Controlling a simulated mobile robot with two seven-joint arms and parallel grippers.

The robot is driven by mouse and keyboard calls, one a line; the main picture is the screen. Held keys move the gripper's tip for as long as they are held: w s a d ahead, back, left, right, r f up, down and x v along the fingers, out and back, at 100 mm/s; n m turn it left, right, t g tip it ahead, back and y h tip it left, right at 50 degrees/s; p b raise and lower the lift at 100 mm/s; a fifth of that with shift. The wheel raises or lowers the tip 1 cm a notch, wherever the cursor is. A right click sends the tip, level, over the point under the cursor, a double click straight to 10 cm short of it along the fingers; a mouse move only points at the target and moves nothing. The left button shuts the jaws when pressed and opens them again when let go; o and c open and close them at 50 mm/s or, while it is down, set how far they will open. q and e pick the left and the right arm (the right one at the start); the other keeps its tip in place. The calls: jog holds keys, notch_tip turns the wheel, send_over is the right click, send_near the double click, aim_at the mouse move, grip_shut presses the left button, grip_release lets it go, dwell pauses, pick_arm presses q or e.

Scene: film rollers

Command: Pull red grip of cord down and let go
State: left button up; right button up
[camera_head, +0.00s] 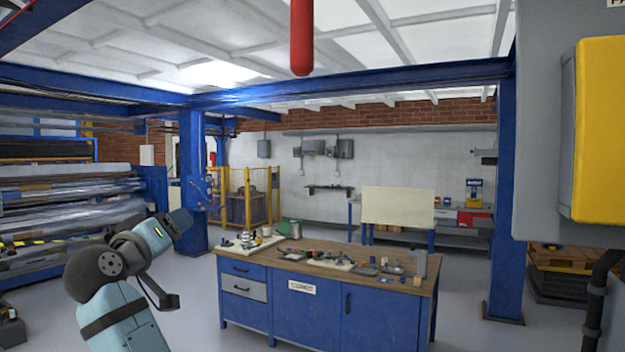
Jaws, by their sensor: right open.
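The red grip (301,38) is a long rounded cylinder. It hangs upright at the top middle of the head view; its upper end and the cord are cut off by the frame's top edge. One arm of mine, light blue with dark joints, shows at the lower left.
A blue workbench (315,318) with a wooden top bears several small items. A grey machine with a yellow box (600,130) stands close at the right. A blue post (505,200) stands behind it. Racks (65,205) fill the left. The space around the red grip looks clear.

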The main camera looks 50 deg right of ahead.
jog(key=s+r+m+g+h, duration=0.2)
jog(key=s+r+m+g, duration=0.25)
jog(key=r, duration=0.55)
jog(key=s+r+m+g+h, duration=0.1)
jog(key=s+r+m+g, duration=0.25)
jog(key=s+r, duration=0.4)
jog(key=m+g+y, duration=0.2)
jog(key=m+g, duration=0.3)
jog(key=m, duration=0.2)
send_near(312, 35)
jog(key=d+p, duration=0.1)
jog(key=d, duration=0.2)
jog(key=d+p, duration=0.1)
jog(key=d, duration=0.2)
jog(key=d+p, duration=0.1)
jog(key=d, duration=0.3)
jog(key=shift+w+d+r+p, duration=0.1)
jog(key=shift+w+r+p, duration=0.05)
jog(key=shift+r+p, duration=0.2)
jog(key=shift+d+f, duration=0.1)
jog(key=shift+d, duration=0.5)
